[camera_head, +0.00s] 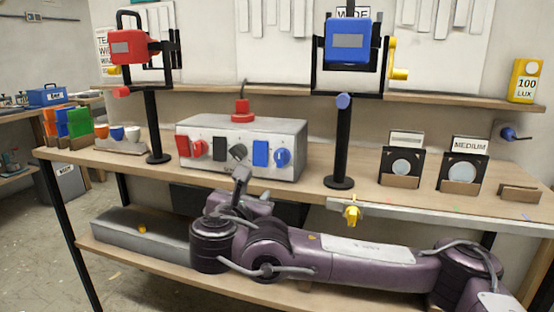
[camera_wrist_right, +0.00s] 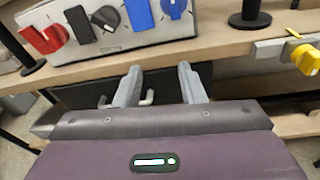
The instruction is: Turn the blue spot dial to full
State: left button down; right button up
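The blue dial (camera_head: 283,157) is a round knob at the right end of the front of a grey-white control box (camera_head: 290,127). In the right wrist view the blue dial (camera_wrist_right: 173,7) shows at the top edge, beside a blue slab-like control (camera_wrist_right: 138,15). Its exact setting is too small to read. A blue spot lamp (camera_head: 348,50) hangs on a black stand to the right of the box. My right gripper (camera_head: 241,175) is in front of and below the box, apart from the dial. Its fingers (camera_wrist_right: 159,70) are spread with nothing between them. My left gripper is out of view.
The box also carries red controls (camera_head: 190,147) and dark grey ones (camera_head: 237,152). A red lamp (camera_head: 128,47) stands at the left. Framed discs (camera_head: 462,171) stand on the bench (camera_head: 385,200) at right. A yellow tap-like knob (camera_head: 352,212) sticks out from the front edge.

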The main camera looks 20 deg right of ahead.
jog(key=h, duration=0.2)
send_near(279, 153)
jog(key=shift+n+t, duration=0.3)
jog(key=x, duration=0.8)
jog(key=shift+w+d+f, duration=0.15)
jog(key=shift+d+f, duration=0.05)
jog(key=shift+d, duration=0.05)
jog(key=shift+c, duration=0.2)
grip_shut()
